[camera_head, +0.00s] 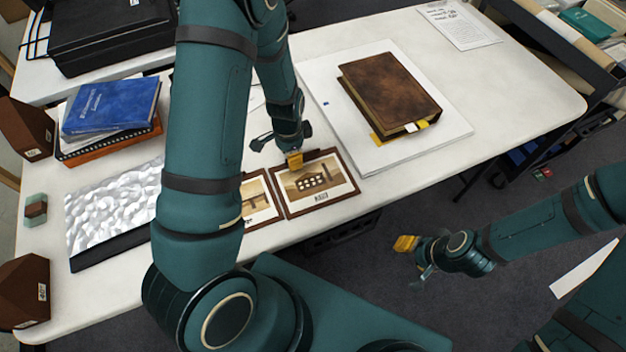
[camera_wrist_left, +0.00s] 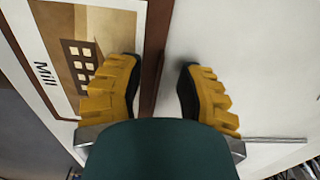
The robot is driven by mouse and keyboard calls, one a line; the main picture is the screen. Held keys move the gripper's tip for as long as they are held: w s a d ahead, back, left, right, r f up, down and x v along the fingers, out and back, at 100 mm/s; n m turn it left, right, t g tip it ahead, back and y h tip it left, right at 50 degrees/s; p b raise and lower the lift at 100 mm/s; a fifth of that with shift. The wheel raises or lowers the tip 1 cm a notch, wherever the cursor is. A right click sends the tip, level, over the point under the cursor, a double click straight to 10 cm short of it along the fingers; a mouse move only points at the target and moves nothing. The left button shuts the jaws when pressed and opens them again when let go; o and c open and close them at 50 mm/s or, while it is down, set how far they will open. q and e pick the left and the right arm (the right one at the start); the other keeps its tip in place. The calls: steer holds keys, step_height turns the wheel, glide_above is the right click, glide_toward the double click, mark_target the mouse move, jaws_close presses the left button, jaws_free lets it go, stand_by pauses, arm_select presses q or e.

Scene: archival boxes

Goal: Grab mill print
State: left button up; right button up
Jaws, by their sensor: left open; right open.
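The mill print (camera_head: 322,201) lies on the white table near its front edge, a brown-framed picture of a building with windows. Its label reads "Mill" in the left wrist view (camera_wrist_left: 42,75). My left gripper (camera_head: 294,160) is at the print's far edge in the head view. In the wrist view the open left gripper (camera_wrist_left: 160,80) has one yellow finger over the print and the other beyond its brown frame edge; I cannot tell whether they touch. My right gripper (camera_head: 406,245) is open and empty, off the table's front edge, over the floor.
A second framed print (camera_head: 262,212) lies just left, partly behind my left arm. A brown book (camera_head: 388,88) rests on a white board (camera_head: 440,137) to the right. Left are a blue book (camera_head: 110,106) on a stack and a crumpled silvery sheet (camera_head: 110,205). The table's right end is mostly clear.

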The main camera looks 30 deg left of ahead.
arm_select(q)
steer(key=shift+f, duration=0.65)
steer(key=shift+r, duration=0.1)
jaws_close()
